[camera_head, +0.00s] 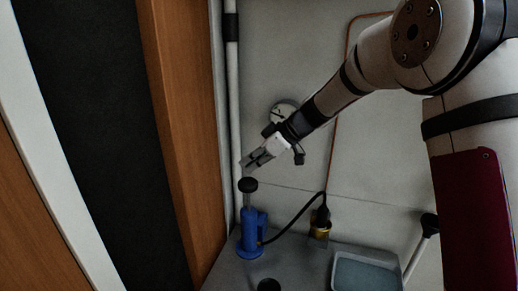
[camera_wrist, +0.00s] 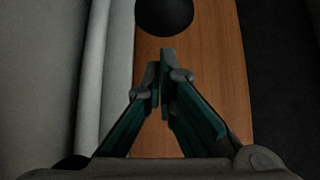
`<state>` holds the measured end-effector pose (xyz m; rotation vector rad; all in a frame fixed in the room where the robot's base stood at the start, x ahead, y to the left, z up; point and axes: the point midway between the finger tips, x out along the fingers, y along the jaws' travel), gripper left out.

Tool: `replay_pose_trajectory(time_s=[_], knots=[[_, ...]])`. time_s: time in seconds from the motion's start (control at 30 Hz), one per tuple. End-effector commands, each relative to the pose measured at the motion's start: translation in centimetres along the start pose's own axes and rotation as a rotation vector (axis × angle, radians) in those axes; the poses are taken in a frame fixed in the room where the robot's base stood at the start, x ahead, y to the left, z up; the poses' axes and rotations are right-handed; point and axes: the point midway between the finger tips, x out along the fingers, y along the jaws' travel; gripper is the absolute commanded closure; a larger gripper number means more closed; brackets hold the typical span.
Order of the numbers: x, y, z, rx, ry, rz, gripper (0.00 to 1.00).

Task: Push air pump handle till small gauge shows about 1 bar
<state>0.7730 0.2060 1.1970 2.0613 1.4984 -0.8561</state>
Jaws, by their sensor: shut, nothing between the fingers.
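A blue air pump (camera_head: 252,233) stands on the grey bench at the lower middle of the head view. Its black round handle (camera_head: 248,185) is up on a thin rod above the body. In the wrist view the dark round knob (camera_wrist: 164,14) shows at the top edge, beyond the fingertips. My gripper (camera_head: 245,163) is shut and empty, a little above the handle in the head view; its fingertips (camera_wrist: 165,55) meet in the wrist view. I see no contact with the handle.
A black hose runs from the pump to a brass fitting (camera_head: 320,229) with a black top. A grey-blue tray (camera_head: 366,273) lies at the bench's right. A white pipe (camera_head: 232,90) and wooden panel (camera_head: 178,120) stand close on the left.

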Motion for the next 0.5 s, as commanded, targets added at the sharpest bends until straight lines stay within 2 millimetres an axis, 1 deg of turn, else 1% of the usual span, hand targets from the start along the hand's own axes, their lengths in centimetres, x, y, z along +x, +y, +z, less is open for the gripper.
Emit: replay_pose_trajectory(time_s=[0.2, 0.5], knots=[[1.3, 0.0, 1.4, 0.0, 0.0, 0.001, 1.0], [1.5, 0.0, 1.6, -0.001, 0.001, 0.001, 1.0]])
